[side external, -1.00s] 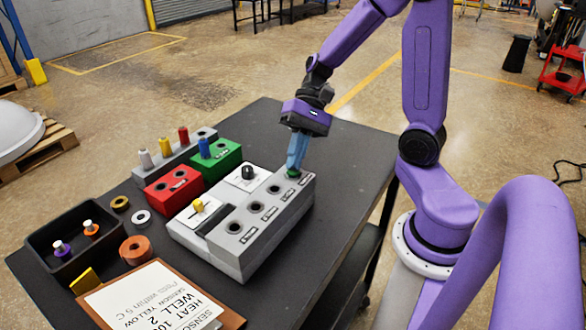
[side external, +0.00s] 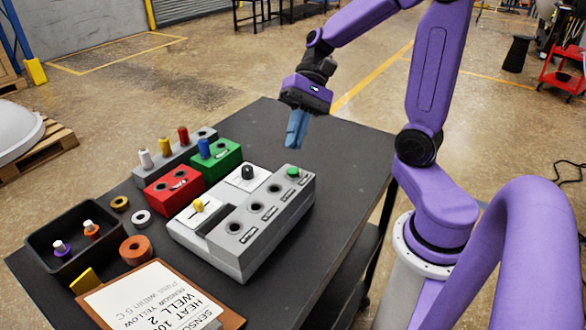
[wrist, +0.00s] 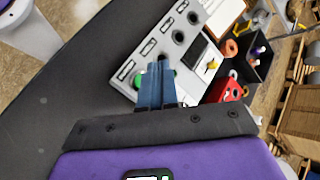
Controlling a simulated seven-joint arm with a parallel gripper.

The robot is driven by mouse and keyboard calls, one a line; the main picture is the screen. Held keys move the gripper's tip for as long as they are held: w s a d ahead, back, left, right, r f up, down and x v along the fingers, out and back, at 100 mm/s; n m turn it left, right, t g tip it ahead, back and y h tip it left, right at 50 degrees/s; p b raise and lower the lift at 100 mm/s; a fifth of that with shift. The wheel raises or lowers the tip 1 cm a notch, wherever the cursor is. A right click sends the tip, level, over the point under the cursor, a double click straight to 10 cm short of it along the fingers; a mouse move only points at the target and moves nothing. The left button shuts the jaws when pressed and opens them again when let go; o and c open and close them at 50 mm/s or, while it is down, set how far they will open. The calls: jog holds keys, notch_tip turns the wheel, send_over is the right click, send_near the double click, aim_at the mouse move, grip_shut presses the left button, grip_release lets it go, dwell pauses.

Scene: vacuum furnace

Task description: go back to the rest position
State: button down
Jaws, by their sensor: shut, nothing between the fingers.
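My gripper (side external: 296,130) has blue fingers, shut with nothing between them. It is in the air above the dark table, just behind the far end of the grey furnace block. The block (side external: 262,218) has a row of wells along its right side. A green plug or button (side external: 293,172) sits at the far end of that row, below and apart from my fingers. In the wrist view my gripper (wrist: 157,68) points over the block (wrist: 186,20), and its fingers hide part of the green piece (wrist: 141,80).
A red block (side external: 174,191), a green block (side external: 216,160) and a grey rack (side external: 178,160) with coloured pegs stand left of the furnace block. A black bin (side external: 50,258) and a clipboard (side external: 158,297) lie nearer. The table's far right is clear.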

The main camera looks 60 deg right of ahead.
jog(key=shift+r, duration=0.75)
jog(key=s+a+f+n+t+h, duration=0.1)
jog(key=s+f+n+h, duration=0.2)
jog(key=s+n, duration=0.4)
jog(key=s+a+f+n+t+h, duration=0.1)
jog(key=s+f+n+h, duration=0.3)
jog(key=n, duration=0.8)
jog(key=s+h, duration=0.1)
jog(key=s, duration=0.1)
jog(key=shift+s+a+h, duration=0.25)
jog(key=shift+s+h, duration=0.05)
jog(key=shift+s, duration=0.1)
